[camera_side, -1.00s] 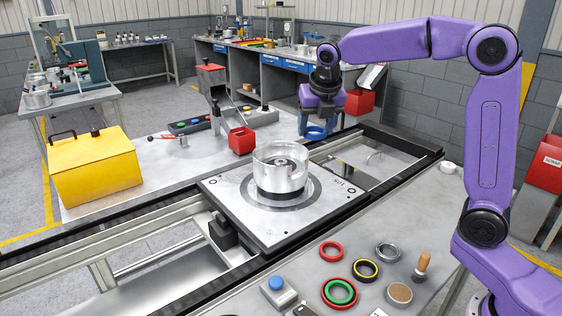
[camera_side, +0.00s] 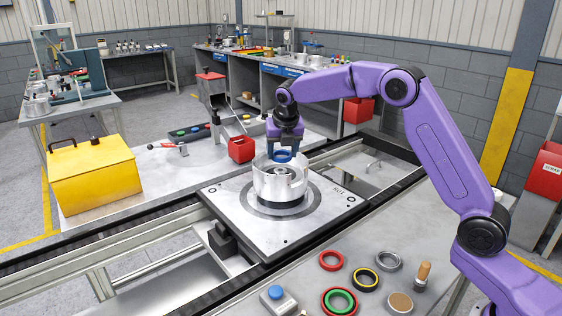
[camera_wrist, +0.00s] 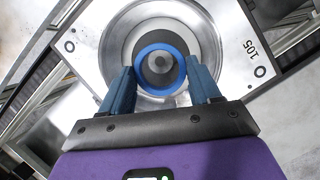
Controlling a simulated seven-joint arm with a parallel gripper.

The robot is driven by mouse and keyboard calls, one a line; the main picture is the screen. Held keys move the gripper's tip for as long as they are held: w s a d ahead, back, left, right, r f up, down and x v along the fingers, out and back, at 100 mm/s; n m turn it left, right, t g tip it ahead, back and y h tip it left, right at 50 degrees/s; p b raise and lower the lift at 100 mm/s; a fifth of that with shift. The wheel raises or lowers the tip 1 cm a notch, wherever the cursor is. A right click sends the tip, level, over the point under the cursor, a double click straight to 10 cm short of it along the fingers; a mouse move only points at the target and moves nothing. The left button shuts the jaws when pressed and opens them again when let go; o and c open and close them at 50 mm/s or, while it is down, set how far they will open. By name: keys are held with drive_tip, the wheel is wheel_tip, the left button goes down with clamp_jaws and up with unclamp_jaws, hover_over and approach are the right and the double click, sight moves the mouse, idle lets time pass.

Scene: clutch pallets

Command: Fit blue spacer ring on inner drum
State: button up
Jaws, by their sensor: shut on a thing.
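The blue spacer ring (camera_wrist: 140,62) is between the fingers of my gripper (camera_wrist: 160,84) in the wrist view, and it also shows in the side view (camera_side: 283,157). My gripper (camera_side: 284,150) is shut on it and holds it over the silver drum housing (camera_side: 267,187). The inner drum (camera_wrist: 160,63) shows through the ring in the wrist view, roughly in line with the ring's opening. In the side view the ring appears above the inner drum, at about the housing's rim. The exact gap is hard to tell. The housing stands on the pallet plate (camera_side: 225,205), marked 105.
Red (camera_side: 331,260), yellow-black (camera_side: 366,277) and green (camera_side: 340,300) rings lie on the front table with a wooden-handled tool (camera_side: 422,272). A yellow box (camera_side: 95,170) stands at left. A red container (camera_side: 241,149) stands behind the pallet.

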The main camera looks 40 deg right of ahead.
sight(280, 170)
drive_tip(key=shift+w+f, duration=0.15)
drive_tip(key=shift+f, duration=0.8)
drive_tip(key=shift+w+f, duration=0.15)
drive_tip(key=shift+f, duration=0.8)
drive_tip(key=shift+f, duration=0.6)
drive_tip(key=o, duration=1)
drive_tip(key=shift+r, duration=0.5)
drive_tip(key=shift+v, duration=6.2)
